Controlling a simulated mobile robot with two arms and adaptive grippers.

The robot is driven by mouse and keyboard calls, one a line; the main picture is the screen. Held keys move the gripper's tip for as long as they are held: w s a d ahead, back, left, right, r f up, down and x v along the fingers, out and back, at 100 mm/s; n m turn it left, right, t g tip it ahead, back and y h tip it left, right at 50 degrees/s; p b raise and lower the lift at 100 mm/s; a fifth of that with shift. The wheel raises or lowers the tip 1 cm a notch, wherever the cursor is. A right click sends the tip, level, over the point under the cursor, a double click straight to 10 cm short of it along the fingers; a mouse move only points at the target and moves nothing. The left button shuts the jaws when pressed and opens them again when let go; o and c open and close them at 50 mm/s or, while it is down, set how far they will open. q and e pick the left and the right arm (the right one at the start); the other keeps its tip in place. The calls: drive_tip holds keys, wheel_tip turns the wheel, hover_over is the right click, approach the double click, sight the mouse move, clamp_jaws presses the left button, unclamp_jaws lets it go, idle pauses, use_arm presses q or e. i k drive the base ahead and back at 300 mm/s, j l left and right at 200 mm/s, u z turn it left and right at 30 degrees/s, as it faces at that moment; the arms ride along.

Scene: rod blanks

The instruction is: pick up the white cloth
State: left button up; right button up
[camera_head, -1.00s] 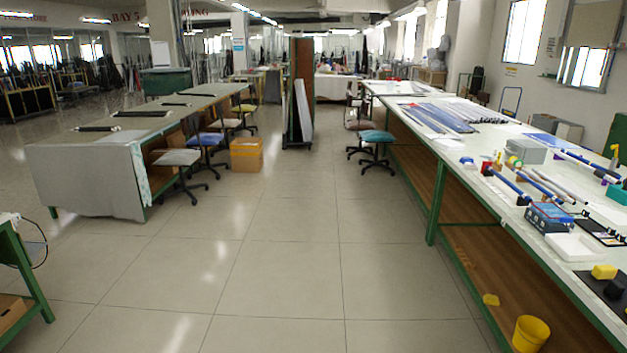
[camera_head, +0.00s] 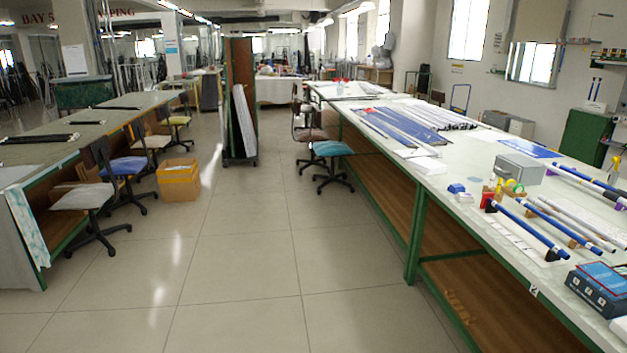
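A white folded item (camera_head: 619,327) is cut off by the right edge of the head view, beside a blue and grey box on the right table; it may be the white cloth. Another flat white piece (camera_head: 427,165) lies farther back on the same table, near the blue rods; I cannot tell whether it is cloth or paper. A pale patterned cloth (camera_head: 27,228) hangs over the end of the left table. Neither of my grippers is in view.
The long right table (camera_head: 470,190) has green legs and a wooden lower shelf. It carries blue rods (camera_head: 532,229), a grey box (camera_head: 519,169) and a blue and grey box (camera_head: 597,289). Chairs (camera_head: 331,160) and a cardboard box (camera_head: 179,180) stand around a clear aisle.

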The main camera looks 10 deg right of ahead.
sight(461, 197)
drive_tip(key=i+z, duration=0.15)
drive_tip(key=i, duration=0.55)
drive_tip(key=i+z, duration=0.15)
drive_tip(key=i, duration=0.5)
drive_tip(key=i+j+z, duration=0.2)
drive_tip(key=i, duration=0.45)
